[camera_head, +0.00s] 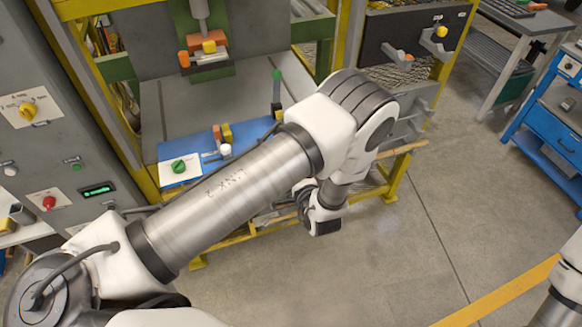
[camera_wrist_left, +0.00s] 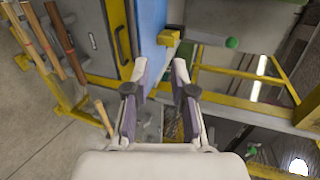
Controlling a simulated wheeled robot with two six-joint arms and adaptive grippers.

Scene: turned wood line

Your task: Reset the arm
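My left arm reaches across the head view from the lower left, over the front of the workbench (camera_head: 250,110). Its wrist hangs near the bench's front edge, and its fingers cannot be made out there. In the left wrist view my left gripper (camera_wrist_left: 160,68) is open, with a clear gap between its two fingers and nothing held. A blue panel (camera_wrist_left: 152,30) and a yellow block (camera_wrist_left: 168,38) lie beyond the fingertips. Only a part of my right arm shows at the lower right edge of the head view; its gripper is out of frame.
A blue mat (camera_head: 192,150) on the bench holds a white card (camera_head: 180,171) with a green knob. A lever with a green ball (camera_head: 277,75) stands at the bench's right. A grey control cabinet (camera_head: 50,130) stands left. The floor (camera_head: 370,265) at front right is clear.

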